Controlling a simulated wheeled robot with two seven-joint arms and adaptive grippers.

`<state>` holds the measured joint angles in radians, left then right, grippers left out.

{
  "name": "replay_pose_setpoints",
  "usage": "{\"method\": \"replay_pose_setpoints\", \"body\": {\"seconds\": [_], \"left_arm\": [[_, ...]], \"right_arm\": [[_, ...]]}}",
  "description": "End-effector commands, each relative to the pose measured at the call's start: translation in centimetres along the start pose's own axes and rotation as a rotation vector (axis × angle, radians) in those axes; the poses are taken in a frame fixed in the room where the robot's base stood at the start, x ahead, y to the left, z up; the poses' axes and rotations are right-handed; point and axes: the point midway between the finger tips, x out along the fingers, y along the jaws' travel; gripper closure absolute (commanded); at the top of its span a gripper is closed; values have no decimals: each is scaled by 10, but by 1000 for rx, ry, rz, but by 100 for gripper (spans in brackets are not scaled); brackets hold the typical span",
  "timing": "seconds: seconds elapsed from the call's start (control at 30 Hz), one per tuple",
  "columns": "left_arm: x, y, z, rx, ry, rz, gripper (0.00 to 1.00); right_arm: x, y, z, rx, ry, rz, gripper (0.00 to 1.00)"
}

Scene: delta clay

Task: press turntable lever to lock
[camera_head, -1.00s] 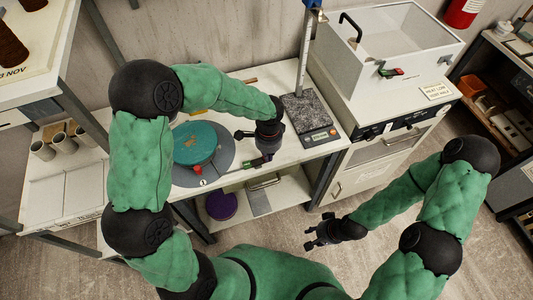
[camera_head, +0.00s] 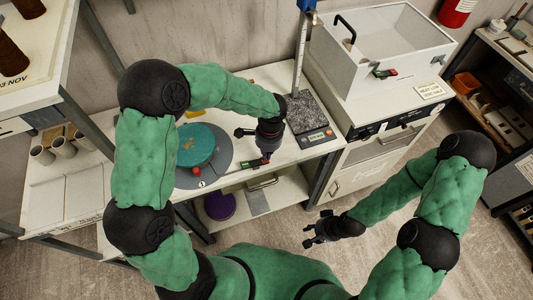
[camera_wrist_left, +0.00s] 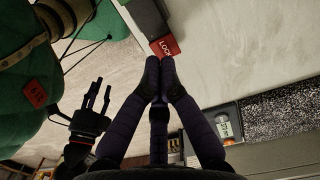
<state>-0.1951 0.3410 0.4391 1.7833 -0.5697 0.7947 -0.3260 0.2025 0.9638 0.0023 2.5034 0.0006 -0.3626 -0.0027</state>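The turntable has a teal disc (camera_head: 197,145) on a round grey base (camera_head: 217,163), on the white bench. Its lever (camera_head: 248,165) is a dark bar at the base's front right. In the left wrist view the lever's red end, marked LOCK (camera_wrist_left: 166,46), lies just beyond my fingertips; I cannot tell whether they touch it. My left gripper (camera_head: 266,158) points down over the lever's end. Its fingers (camera_wrist_left: 160,62) are together, with nothing between them. My right gripper (camera_head: 310,236) hangs in front of the bench, away from the turntable, with its fingers apart (camera_wrist_left: 97,92).
A scale (camera_head: 309,122) with a dark speckled plate stands right of my left gripper. A white kiln-like box (camera_head: 385,95) is further right. A purple disc (camera_head: 220,206) lies on the lower shelf. A small red knob (camera_head: 196,172) sits at the turntable's front edge.

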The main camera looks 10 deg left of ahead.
Motion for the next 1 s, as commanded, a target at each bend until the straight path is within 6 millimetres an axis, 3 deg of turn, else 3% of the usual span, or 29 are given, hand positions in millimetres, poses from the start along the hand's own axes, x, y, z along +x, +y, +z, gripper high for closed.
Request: {"method": "replay_pose_setpoints", "body": {"seconds": [0.37, 0.63, 1.0], "left_arm": [[-11, 0, -1, 0, 0, 0, 100], [-48, 0, -4, -4, 2, -1, 100], [-117, 0, -11, -2, 2, -1, 100]], "right_arm": [[-9, -3, 0, 0, 0, 0, 60], [-36, -13, 1, 0, 0, 0, 60], [-44, -16, 2, 0, 0, 0, 60]]}}
